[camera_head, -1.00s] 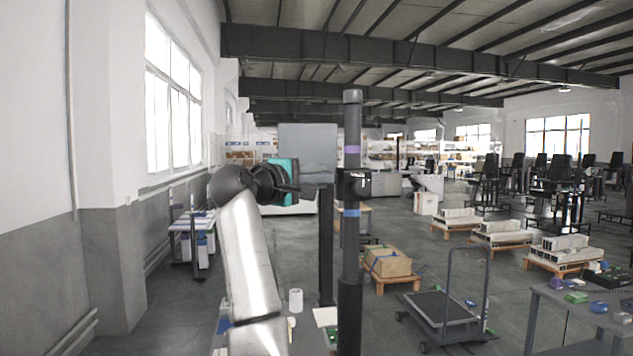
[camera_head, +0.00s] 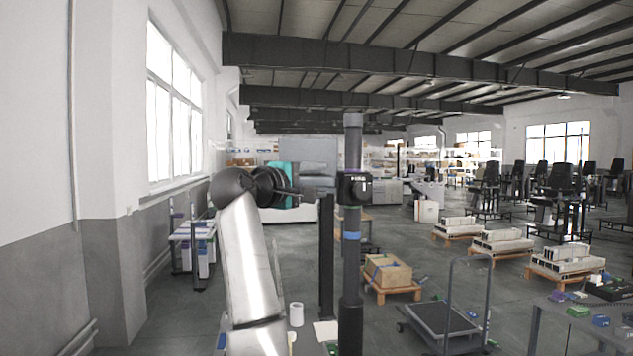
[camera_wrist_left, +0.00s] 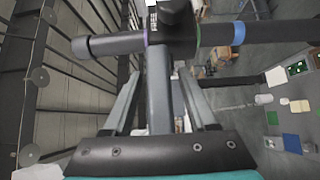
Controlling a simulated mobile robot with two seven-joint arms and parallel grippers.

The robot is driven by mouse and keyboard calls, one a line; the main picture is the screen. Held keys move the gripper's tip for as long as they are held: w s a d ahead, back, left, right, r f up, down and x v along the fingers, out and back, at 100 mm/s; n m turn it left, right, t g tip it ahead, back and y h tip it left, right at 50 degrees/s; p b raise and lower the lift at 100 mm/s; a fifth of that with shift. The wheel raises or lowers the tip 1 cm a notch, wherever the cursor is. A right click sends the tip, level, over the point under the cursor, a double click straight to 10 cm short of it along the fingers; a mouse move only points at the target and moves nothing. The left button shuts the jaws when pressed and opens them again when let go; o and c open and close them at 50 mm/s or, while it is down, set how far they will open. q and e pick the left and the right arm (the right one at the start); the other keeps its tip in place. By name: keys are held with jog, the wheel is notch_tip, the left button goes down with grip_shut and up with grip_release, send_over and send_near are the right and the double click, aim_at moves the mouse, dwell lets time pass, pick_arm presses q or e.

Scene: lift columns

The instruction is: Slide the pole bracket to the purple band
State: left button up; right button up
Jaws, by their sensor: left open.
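The dark upright pole (camera_head: 352,290) stands at the centre of the head view, with a blue band (camera_head: 351,236) low on it. The black pole bracket (camera_head: 355,188) sits around the pole above the blue band. In the left wrist view the pole lies across the top, with the bracket (camera_wrist_left: 176,18) on it. Only a thin sliver of the purple band (camera_wrist_left: 146,38) shows at the bracket's edge; the rest seems covered. My left gripper (camera_head: 312,199) is beside the bracket, on its left. Its fingers are open, on either side of a grey bar (camera_wrist_left: 160,90) below the bracket.
A darker post (camera_head: 326,270) stands close left of the pole. A wooden pallet with a box (camera_head: 388,273) and a flat cart (camera_head: 440,318) are on the floor to the right. A table with small coloured items (camera_head: 590,325) is at the lower right.

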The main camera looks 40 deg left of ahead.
pick_arm(q)
jog(key=shift+s+f, duration=0.1)
jog(key=shift+s, duration=0.4)
jog(key=s+d+b, duration=0.1)
jog(key=s+b, duration=0.3)
jog(key=s, duration=1)
jog(key=shift+d, duration=0.1)
